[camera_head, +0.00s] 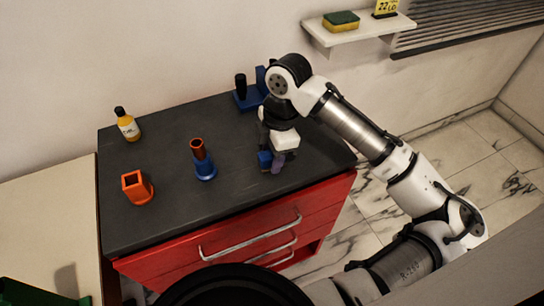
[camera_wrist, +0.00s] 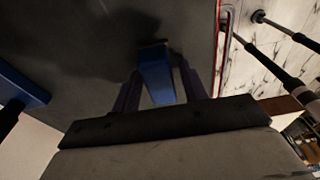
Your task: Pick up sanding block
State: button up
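My gripper (camera_head: 277,164) points down near the worktop's right part. In the wrist view my gripper (camera_wrist: 160,88) has its fingers apart, one on each side of the block, with narrow dark gaps beside it. I cannot tell whether the block touches the worktop.
The dark worktop (camera_head: 165,163) tops a red drawer cabinet (camera_head: 240,240). An orange square holder (camera_head: 137,188), a blue-based cup (camera_head: 204,165), a bottle (camera_head: 127,125) and a blue stand (camera_head: 247,98) stand on it. A wall shelf (camera_head: 355,33) holds a yellow-green sponge (camera_head: 341,21).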

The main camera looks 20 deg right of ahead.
jog(key=c, duration=0.7)
jog(key=shift+c, duration=0.3)
jog(key=shift+r, duration=0.15)
